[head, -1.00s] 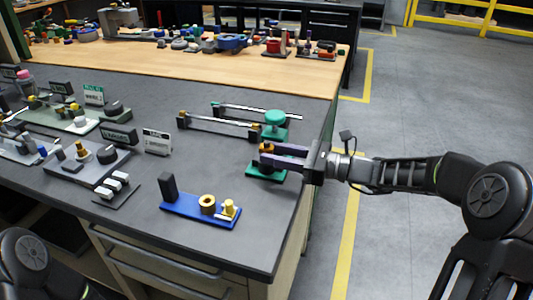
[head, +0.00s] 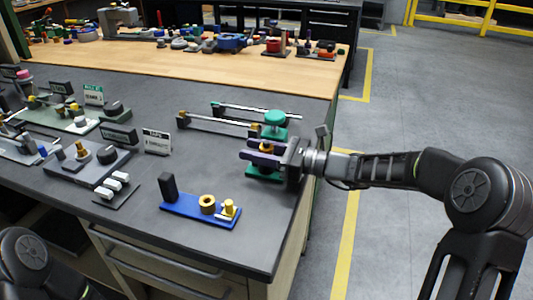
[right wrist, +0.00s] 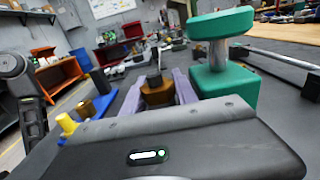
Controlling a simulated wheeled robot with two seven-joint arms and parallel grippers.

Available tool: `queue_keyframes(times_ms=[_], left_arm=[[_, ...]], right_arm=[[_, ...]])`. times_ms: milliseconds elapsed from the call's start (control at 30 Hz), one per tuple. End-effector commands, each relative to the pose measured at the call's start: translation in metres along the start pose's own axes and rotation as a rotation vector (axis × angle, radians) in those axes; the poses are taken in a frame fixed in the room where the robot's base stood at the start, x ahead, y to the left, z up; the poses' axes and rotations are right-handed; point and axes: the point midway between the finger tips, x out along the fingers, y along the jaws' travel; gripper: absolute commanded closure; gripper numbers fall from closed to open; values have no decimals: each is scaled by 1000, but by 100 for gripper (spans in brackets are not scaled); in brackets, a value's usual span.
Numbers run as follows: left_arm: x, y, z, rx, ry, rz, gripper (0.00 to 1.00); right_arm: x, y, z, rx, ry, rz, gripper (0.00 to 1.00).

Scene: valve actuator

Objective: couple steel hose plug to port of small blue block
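The small blue block (head: 183,207) lies near the table's front edge, with a black post, a brass ring and a yellow fitting on top. It shows in the right wrist view (right wrist: 92,105) at left. My right gripper (head: 262,152) is at the green valve piece (head: 274,118), its purple fingers apart on either side of a brass fitting with a dark stem (right wrist: 157,92). I cannot tell whether the fingers touch it. Two slim steel bars lie behind, one with brass ends (head: 218,124). I cannot tell which part is the steel hose plug. My left gripper is out of view.
The green block (right wrist: 225,88) stands close beside the fingers. A grey plate with fittings (head: 88,165), white pieces (head: 113,185) and a label sign (head: 157,141) stand to the left. The dark tabletop between the sign and the blue block is bare. The table's right edge is near my gripper.

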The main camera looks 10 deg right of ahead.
Motion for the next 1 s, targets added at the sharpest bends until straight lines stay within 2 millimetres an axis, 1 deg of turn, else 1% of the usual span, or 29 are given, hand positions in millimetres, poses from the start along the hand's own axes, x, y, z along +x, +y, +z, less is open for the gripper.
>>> queue_keyframes(times_ms=[267,667,1000], left_arm=[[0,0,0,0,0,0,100],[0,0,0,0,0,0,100],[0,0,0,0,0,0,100]], right_arm=[[0,0,0,0,0,0,66],[0,0,0,0,0,0,99],[0,0,0,0,-1,0,100]])
